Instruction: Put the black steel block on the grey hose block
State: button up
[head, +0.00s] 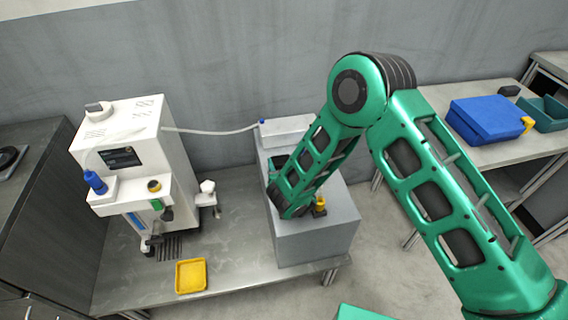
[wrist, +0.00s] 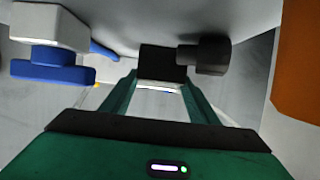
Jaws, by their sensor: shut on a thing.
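In the wrist view my gripper (wrist: 160,84) has its two green fingers closed on a black block, the black steel block (wrist: 162,62), at the fingertips. A dark round piece (wrist: 205,55) shows at the block's right side; I cannot tell whether it is part of it. In the head view my arm reaches down over the grey cabinet, and its forearm hides most of the gripper and the held block. A light grey block (head: 290,129), which looks like the grey hose block, lies at the cabinet's back, with a pale hose (head: 210,131) running to its blue fitting (head: 262,121).
A white machine (head: 125,150) stands left on the metal table, with a yellow tray (head: 191,276) in front. A small yellow part (head: 320,205) is beside my forearm on the grey cabinet (head: 315,240). A grey-and-blue knob (wrist: 50,50) and an orange surface (wrist: 300,75) flank my gripper.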

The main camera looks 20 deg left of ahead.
jog(key=shift+r, duration=0.1)
jog(key=o, duration=1.8)
jog(key=shift+o, duration=0.2)
jog(key=shift+s, duration=0.1)
jog(key=v, duration=1.1)
jog(key=shift+s+d+r, duration=0.2)
jog(key=shift+s, duration=0.1)
jog(key=shift+w+d, duration=0.1)
